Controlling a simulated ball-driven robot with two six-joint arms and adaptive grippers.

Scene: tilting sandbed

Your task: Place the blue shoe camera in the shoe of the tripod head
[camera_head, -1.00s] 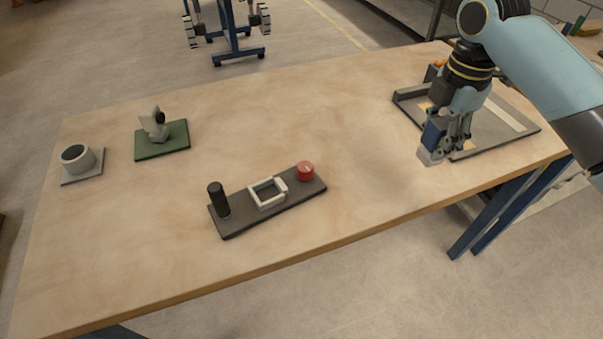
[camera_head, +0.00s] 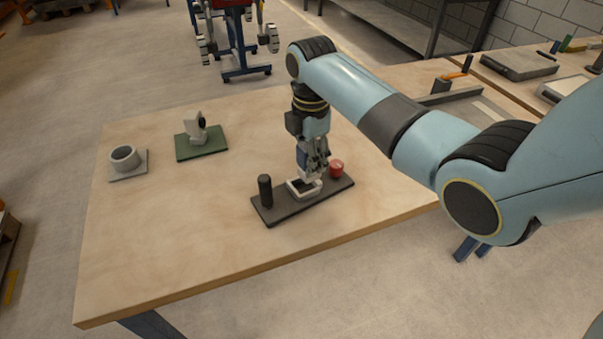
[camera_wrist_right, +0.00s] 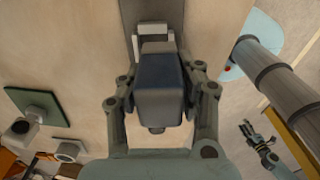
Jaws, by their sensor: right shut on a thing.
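My right gripper (camera_head: 312,162) is shut on the blue shoe camera (camera_head: 302,160), a dark blue block with a pale lower part. It also fills the middle of the right wrist view (camera_wrist_right: 158,97), between both fingers. The tripod head is a dark plate (camera_head: 333,192) with a white square shoe (camera_head: 291,190), a black upright post (camera_head: 265,191) and a red knob (camera_head: 336,168). The camera is upright at the shoe, partly hiding it. I cannot tell whether they touch. What looks like my left gripper (camera_wrist_right: 256,134) is small at the right of the wrist view, its fingers unclear.
A green mat (camera_head: 187,156) with a white-and-black device (camera_head: 197,127) lies to the left. A grey ring-shaped holder (camera_head: 124,157) stands further left. A grey tray (camera_head: 448,95) is at the right, partly behind my arm. The front left of the wooden table (camera_head: 160,250) is clear.

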